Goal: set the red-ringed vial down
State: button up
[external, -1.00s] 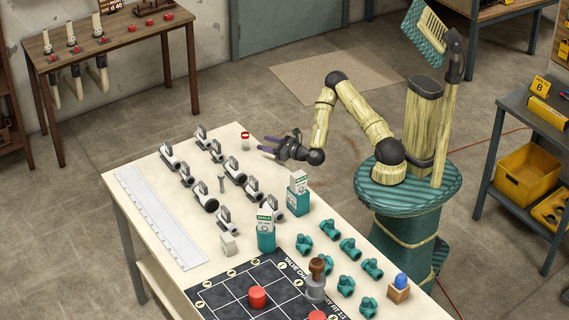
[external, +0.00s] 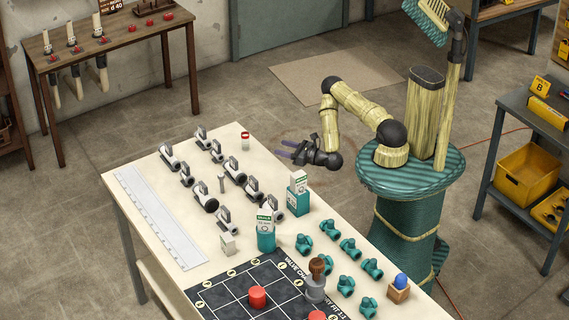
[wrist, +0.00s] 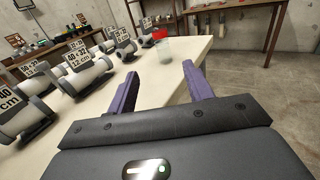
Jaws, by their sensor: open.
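The red-ringed vial (external: 245,141) stands upright near the far corner of the long pale table (external: 150,262). In the wrist view the vial (wrist: 163,50) shows as a clear cup with a red band, beyond my fingertips and apart from them. My gripper (external: 285,148) is open and empty, with its purple fingers pointing left toward the vial's end of the table. In the wrist view the two purple fingers (wrist: 158,84) are spread wide with nothing between them.
Several grey-and-white pipe pieces with labels (external: 206,201) stand on the table left of the vial. A side table (external: 110,40) stands at the back left. Floor beyond the table's far edge is clear.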

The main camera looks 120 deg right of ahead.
jog(key=shift+o, duration=0.6)
jog(key=w+r+g+p, duration=0.1)
jog(key=p, duration=0.1)
jog(key=w+d+r+m+g+p, duration=0.1)
jog(key=p, duration=0.2)
jog(key=w+r+g+p, duration=0.1)
jog(key=w+p, duration=0.1)
jog(key=p, duration=0.1)
jog(key=shift+w+d+r+m, duration=0.1)
jog(key=shift+d+r+m, duration=0.25)
jog(key=shift+r+m, duration=0.05)
jog(key=w+r+m+g+p, duration=0.1)
jog(key=p, duration=0.1)
jog(key=w+r+m+g+y+p, duration=0.1)
jog(key=g+p, duration=0.1)
jog(key=p, duration=0.1)
jog(key=w+a+r+m+g+p, duration=0.1)
jog(key=g+p, duration=0.1)
jog(key=shift+w+r+y, duration=0.3)
jog(key=shift+w+y, duration=0.05)
jog(key=shift+y, duration=0.05)
